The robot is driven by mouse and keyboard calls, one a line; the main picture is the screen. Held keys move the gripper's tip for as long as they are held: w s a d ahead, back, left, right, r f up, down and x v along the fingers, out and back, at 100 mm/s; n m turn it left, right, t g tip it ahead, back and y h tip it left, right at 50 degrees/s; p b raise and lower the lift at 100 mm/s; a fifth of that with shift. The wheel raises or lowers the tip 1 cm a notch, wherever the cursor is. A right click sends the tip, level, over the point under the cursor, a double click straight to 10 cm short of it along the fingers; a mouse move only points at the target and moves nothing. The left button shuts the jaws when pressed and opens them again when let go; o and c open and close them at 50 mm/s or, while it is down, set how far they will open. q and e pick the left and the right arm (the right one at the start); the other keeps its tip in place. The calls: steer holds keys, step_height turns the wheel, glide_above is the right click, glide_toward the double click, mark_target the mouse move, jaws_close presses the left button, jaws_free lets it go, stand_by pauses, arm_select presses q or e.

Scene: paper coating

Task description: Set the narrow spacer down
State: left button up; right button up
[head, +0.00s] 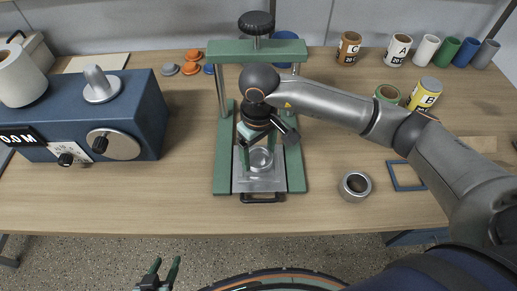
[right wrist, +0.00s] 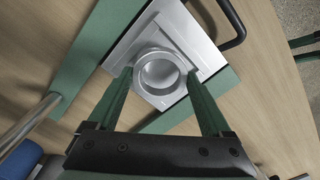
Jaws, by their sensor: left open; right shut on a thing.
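A silver metal ring, which looks like the narrow spacer (head: 262,165), is over the metal plate (head: 260,184) of the green press. My right gripper (head: 259,150) is shut on it, pointing down between the press posts. In the right wrist view the two green fingers grip opposite sides of the ring (right wrist: 160,98), above the square plate (right wrist: 197,45). I cannot tell whether it touches the plate or hangs just above it. My left gripper (head: 166,262) is open and empty, off the table's front edge.
The press crossbar (head: 225,50) and its posts stand close around my right wrist. Another metal ring (head: 356,195) and a blue square frame (head: 395,184) lie to the right. A blue instrument (head: 145,115) stands left, with several cups and jars at back right.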

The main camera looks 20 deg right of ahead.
steer(key=shift+f+b, duration=0.7)
steer(key=shift+b, duration=0.3)
steer(key=o, duration=1.3)
steer(key=shift+s, duration=0.1)
steer(key=shift+c, duration=0.2)
steer(key=shift+r+p, duration=0.45)
steer(key=shift+p, duration=0.2)
steer(key=shift+r+p, duration=0.4)
steer(key=shift+p, duration=0.15)
step_height(320, 180, up, 12)
steer(key=b, duration=0.2)
steer(key=shift+f, duration=0.15)
